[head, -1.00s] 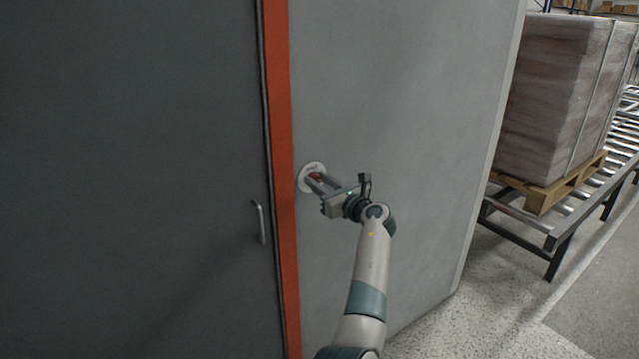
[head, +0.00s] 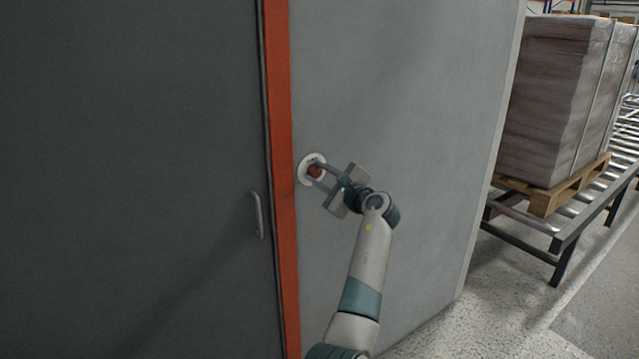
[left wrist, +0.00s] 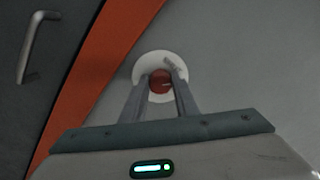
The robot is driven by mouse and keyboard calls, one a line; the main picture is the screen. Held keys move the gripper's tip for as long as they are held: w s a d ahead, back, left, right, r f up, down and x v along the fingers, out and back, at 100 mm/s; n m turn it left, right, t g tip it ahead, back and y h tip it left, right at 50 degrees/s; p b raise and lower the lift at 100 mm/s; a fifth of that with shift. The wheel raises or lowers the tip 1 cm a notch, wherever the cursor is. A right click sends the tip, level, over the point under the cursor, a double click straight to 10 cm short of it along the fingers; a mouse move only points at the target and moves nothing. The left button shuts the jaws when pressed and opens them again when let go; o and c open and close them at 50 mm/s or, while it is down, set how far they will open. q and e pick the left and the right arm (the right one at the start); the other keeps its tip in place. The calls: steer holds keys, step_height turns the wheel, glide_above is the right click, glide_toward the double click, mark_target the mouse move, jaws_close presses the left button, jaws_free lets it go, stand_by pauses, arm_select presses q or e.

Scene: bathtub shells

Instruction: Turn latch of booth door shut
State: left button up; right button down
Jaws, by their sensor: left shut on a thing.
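The latch is a red knob (head: 314,171) on a round white plate (head: 305,159), set in the light grey booth wall just right of the orange door frame. My left gripper (head: 316,174) reaches the latch with its fingers on either side of the red knob and is shut on it. In the left wrist view the knob (left wrist: 160,82) sits between the two fingertips, in front of the white plate (left wrist: 148,62). The dark grey booth door (head: 130,180) is at the left, its edge along the orange frame. My right gripper is not in view.
The orange frame strip (head: 283,180) runs upright beside the latch. A metal door handle (head: 257,215) stands out from the door. At the right, a wrapped pallet load (head: 555,100) stands on a roller conveyor (head: 535,222). Floor is clear between booth and conveyor.

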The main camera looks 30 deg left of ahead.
arm_select(q)
steer(key=n+b, duration=0.2)
steer(key=n, duration=0.1)
steer(key=shift+f, duration=0.2)
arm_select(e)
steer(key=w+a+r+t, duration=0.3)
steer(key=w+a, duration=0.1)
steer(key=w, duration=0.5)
arm_select(q)
steer(key=shift+n+b, duration=0.5)
steer(key=shift+b, duration=0.05)
steer(key=n+b, duration=0.3)
steer(key=shift+r+n+b, duration=0.1)
steer(key=shift+n+b, duration=0.45)
steer(key=shift+n, duration=0.25)
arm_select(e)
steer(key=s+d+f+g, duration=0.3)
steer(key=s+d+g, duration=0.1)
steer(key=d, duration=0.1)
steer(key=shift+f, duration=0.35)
arm_select(q)
steer(key=o, duration=1.1)
steer(key=shift+c, duration=0.2)
steer(key=shift+d, duration=0.15)
